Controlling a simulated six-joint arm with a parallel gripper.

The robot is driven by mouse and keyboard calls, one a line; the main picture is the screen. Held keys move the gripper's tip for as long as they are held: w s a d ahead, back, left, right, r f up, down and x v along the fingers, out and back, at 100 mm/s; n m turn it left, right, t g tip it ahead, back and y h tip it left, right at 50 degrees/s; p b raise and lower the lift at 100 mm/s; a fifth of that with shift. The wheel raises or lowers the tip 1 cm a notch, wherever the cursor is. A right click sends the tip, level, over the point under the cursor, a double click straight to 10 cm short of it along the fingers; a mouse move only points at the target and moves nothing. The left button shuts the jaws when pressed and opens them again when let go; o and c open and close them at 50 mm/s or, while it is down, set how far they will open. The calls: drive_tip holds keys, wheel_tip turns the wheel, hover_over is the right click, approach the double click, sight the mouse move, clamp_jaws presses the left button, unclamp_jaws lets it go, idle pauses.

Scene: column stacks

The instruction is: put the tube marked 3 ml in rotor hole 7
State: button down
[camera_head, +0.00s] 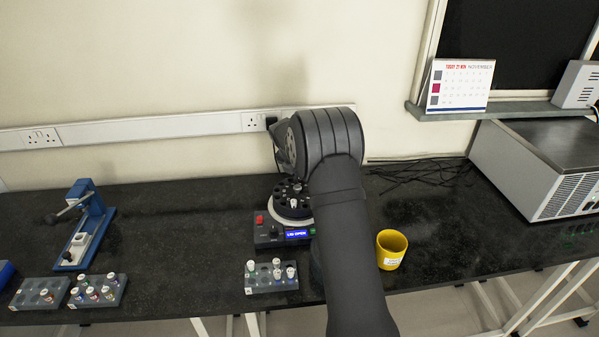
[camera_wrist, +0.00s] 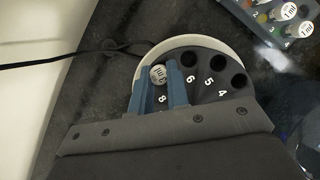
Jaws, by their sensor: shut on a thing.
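In the wrist view my gripper (camera_wrist: 158,66) has its two blue fingers shut on a tube (camera_wrist: 158,74) with a white cap; the cap print is turned over and looks like 3 ml. The tube is over or in the rotor (camera_wrist: 205,76), between the numbers 6 and 8, where hole 7 lies. The fingers and cap cover that hole, so I cannot tell how deep the tube sits. Holes by 6, 5 and 4 look dark and empty. In the head view the rotor (camera_head: 291,192) sits in the open centrifuge (camera_head: 268,237), partly behind my arm, which hides the gripper.
A grey rack (camera_head: 258,287) with several tubes stands in front of the centrifuge. Two more racks and a blue hand press (camera_head: 92,212) are at left. A yellow cup (camera_head: 391,250) stands right of my arm. A dark cable (camera_wrist: 75,58) runs to the rotor bowl.

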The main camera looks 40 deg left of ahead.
drive_tip(key=c, duration=1)
unclamp_jaws()
drive_tip(key=shift+r, duration=3.05)
drive_tip(key=shift+f, duration=0.1)
drive_tip(key=shift+f, duration=2.95)
